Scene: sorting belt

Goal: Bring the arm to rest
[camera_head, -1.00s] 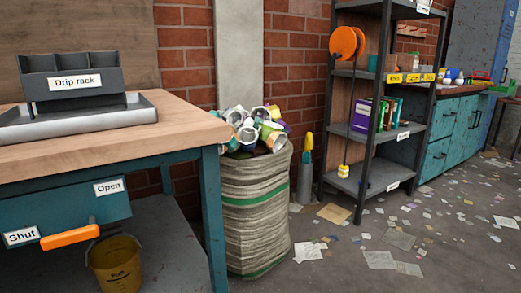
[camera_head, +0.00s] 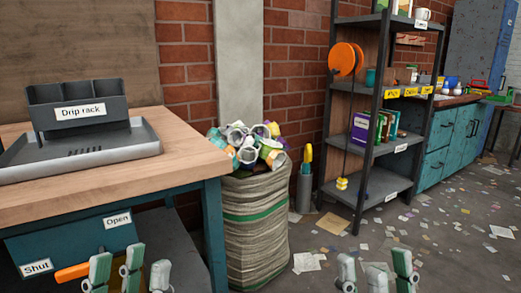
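My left gripper (camera_head: 130,268) shows at the bottom left, in front of the workbench drawer. Its pale green and grey fingers point up and stand apart with nothing between them. My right gripper (camera_head: 375,270) shows at the bottom right, over the floor. Its fingers are also apart and empty. Both look open. Only the finger ends show; the arms and the gripper bodies are below the picture's edge.
The workbench (camera_head: 180,186) stands at left with a drip rack (camera_head: 84,112) in a grey tray (camera_head: 140,151). The drawer's orange handle (camera_head: 72,272) is partly behind my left gripper. A full sack (camera_head: 255,225), a dark shelf (camera_head: 377,185) and littered floor (camera_head: 440,235) lie beyond.

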